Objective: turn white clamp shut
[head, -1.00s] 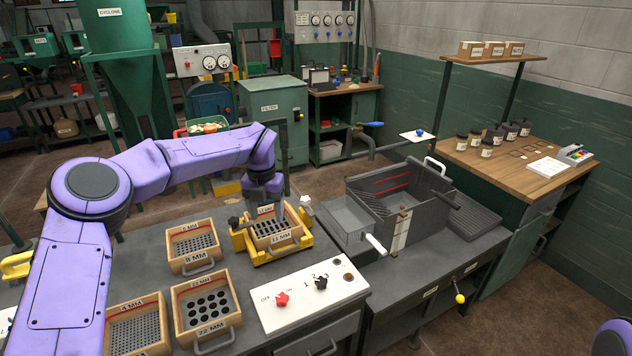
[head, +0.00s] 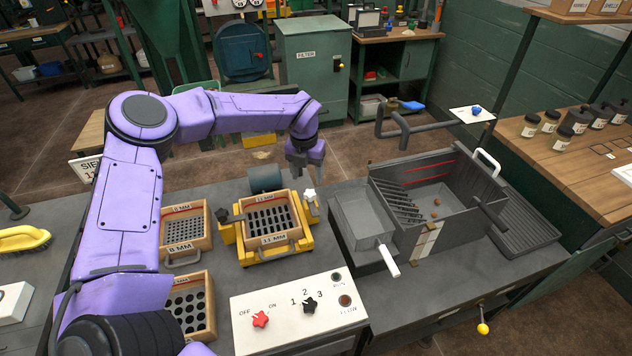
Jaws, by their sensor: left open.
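The white clamp (head: 309,194) has a star-shaped knob and sits at the right side of the yellow sieve holder (head: 248,254). A sieve tray (head: 267,241) marked 11 MM rests in the holder. The black clamp (head: 222,215) is on the holder's left side. My left gripper (head: 304,172) is open, points down and hangs just behind and above the white clamp, with nothing visible between its fingers. I cannot tell whether it touches the knob. My right gripper is out of view.
A white switch panel (head: 291,323) with a red and a black knob lies in front. Other sieve trays, including the 8 MM tray (head: 184,255), stand to the left. A grey metal box (head: 440,225) with a white handle is at the right, with small brown bits inside.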

